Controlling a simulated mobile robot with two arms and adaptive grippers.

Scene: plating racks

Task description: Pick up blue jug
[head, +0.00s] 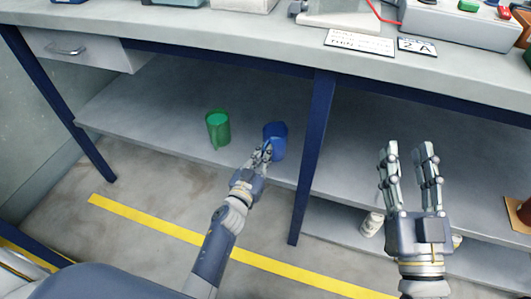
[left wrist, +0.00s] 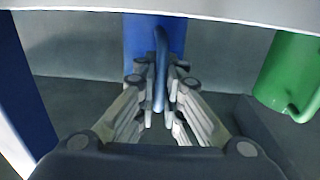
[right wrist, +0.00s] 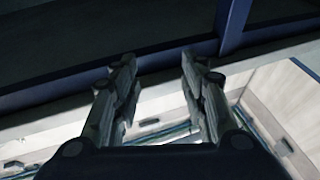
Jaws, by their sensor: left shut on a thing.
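The blue jug (head: 278,137) stands upright on the shelf under the bench, near the blue post, in the head view. In the left wrist view the blue jug (left wrist: 141,35) is straight ahead, its handle between the fingers. My left gripper (head: 264,153) is shut on the blue jug's handle; its fingers (left wrist: 160,75) lie on both sides of the handle. My right gripper (head: 407,148) is open and empty, to the right in front of the bench. The right wrist view shows its fingers (right wrist: 157,65) spread apart with nothing between them.
A green jug (head: 218,128) stands on the same shelf, left of the blue jug. A blue post (head: 315,145) is just right of the blue jug. The benchtop (head: 250,35) overhangs the shelf. A white bottle (head: 372,223) is on the lower right shelf.

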